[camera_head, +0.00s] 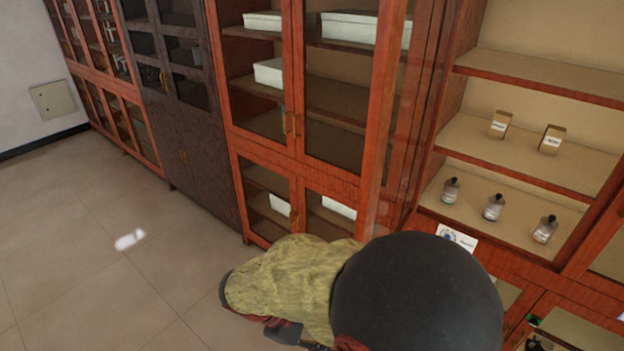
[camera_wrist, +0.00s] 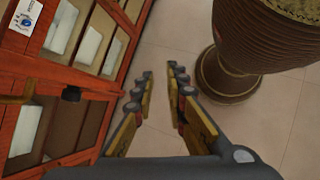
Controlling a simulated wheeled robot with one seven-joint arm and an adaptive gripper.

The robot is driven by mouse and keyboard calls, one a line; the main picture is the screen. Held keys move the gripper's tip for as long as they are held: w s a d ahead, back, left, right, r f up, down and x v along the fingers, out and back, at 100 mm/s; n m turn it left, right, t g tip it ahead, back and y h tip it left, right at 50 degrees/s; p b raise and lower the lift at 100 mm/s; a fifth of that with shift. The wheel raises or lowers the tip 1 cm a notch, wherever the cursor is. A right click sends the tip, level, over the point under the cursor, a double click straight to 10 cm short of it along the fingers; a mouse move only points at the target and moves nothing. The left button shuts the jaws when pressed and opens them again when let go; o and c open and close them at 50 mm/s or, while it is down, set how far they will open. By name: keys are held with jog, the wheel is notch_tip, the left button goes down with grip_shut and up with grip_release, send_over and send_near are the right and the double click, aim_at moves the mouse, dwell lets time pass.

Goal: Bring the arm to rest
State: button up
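My gripper (camera_wrist: 161,74) shows in the wrist view with its two fingers apart. Pale floor tiles show between the fingertips, and nothing is held. The fingers are beside the front of a red-brown cabinet (camera_wrist: 90,95), which is on the left of that view. In the head view my arm fills the bottom middle, in front of the cabinets, and I cannot make out the fingers there.
A brown ribbed drum-like object (camera_wrist: 262,40) stands on the floor right of the fingers. An open shelf (camera_head: 520,150) holds small boxes (camera_head: 500,124) and several bottles (camera_head: 493,207). Glass-door cabinets (camera_head: 292,90) line the wall. The floor (camera_head: 90,260) at left is clear.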

jog(key=s+d+r+m+t+y+b, duration=0.2)
jog(key=s+d+r+m+y+b, duration=0.2)
jog(key=d+m, duration=0.2)
jog(key=s+d+r+m+t+y+b, duration=0.3)
jog(key=s+d+r+m+b, duration=0.1)
jog(key=d+m, duration=0.3)
jog(key=shift+s+d+r+m+t+y+b, duration=0.15)
jog(key=shift+d+r+m+t+y+b, duration=0.2)
jog(key=shift+d+r+b, duration=0.65)
jog(key=shift+d+f+p, duration=0.2)
jog(key=shift+p, duration=0.1)
